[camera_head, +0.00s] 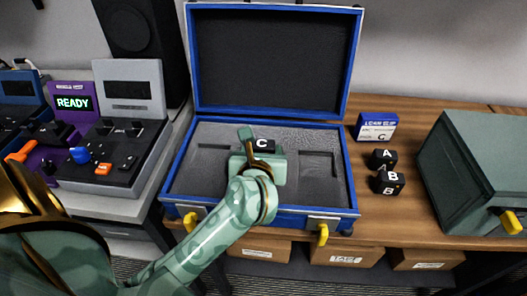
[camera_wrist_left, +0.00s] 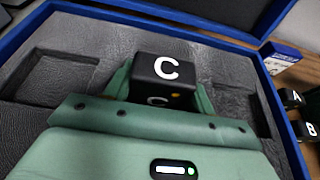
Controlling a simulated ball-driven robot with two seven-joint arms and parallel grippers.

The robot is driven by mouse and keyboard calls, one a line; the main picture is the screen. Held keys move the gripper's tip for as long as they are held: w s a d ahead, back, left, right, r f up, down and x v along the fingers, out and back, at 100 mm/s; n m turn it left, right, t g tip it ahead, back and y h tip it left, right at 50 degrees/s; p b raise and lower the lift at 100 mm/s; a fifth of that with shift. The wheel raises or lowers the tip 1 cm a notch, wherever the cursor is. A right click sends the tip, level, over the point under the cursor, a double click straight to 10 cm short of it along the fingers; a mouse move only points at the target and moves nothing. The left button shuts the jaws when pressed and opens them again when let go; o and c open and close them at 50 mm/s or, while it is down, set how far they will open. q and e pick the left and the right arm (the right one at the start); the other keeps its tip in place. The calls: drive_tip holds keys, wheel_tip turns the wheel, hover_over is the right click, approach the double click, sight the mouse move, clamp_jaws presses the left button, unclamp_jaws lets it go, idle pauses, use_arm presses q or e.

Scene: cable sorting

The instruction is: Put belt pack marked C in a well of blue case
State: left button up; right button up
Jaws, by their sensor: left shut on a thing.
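The black belt pack marked C (camera_head: 264,146) is between the fingers of my left gripper (camera_head: 261,152), which is shut on it. In the left wrist view the pack (camera_wrist_left: 166,72) stands upright with its white C showing, between the green fingers. The open blue case (camera_head: 352,190) has grey foam with rectangular wells; one shows to the right (camera_head: 318,166), and another shows at the left in the left wrist view (camera_wrist_left: 52,77). The pack is over the middle of the foam; its lower part is hidden, so I cannot tell whether it touches. My right gripper is not in view.
A green box (camera_head: 476,180) is at the far right. Consoles (camera_head: 125,140) stand left. The raised lid (camera_head: 275,60) is behind.

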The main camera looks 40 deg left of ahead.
use_arm(q)
drive_tip(key=shift+w+d+f, duration=0.1)
drive_tip(key=shift+d+f, duration=0.05)
drive_tip(key=shift+f, duration=0.2)
drive_tip(key=shift+f+b, duration=0.25)
drive_tip(key=shift+b, duration=0.1)
drive_tip(key=o, duration=1.1)
drive_tip(key=shift+f, duration=0.1)
drive_tip(key=shift+c, duration=0.2)
drive_tip(key=shift+f, duration=0.1)
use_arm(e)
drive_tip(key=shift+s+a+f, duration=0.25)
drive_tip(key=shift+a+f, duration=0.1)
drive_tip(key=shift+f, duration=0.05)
use_arm(q)
drive_tip(key=shift+r, duration=0.25)
drive_tip(key=shift+r+p, duration=0.55)
drive_tip(key=shift+p, duration=0.1)
drive_tip(key=p+v, duration=0.2)
drive_tip(key=v, duration=0.9)
drive_tip(key=shift+p, duration=0.35)
drive_tip(key=shift+s+d+r, duration=0.25)
drive_tip(key=shift+s, duration=0.2)
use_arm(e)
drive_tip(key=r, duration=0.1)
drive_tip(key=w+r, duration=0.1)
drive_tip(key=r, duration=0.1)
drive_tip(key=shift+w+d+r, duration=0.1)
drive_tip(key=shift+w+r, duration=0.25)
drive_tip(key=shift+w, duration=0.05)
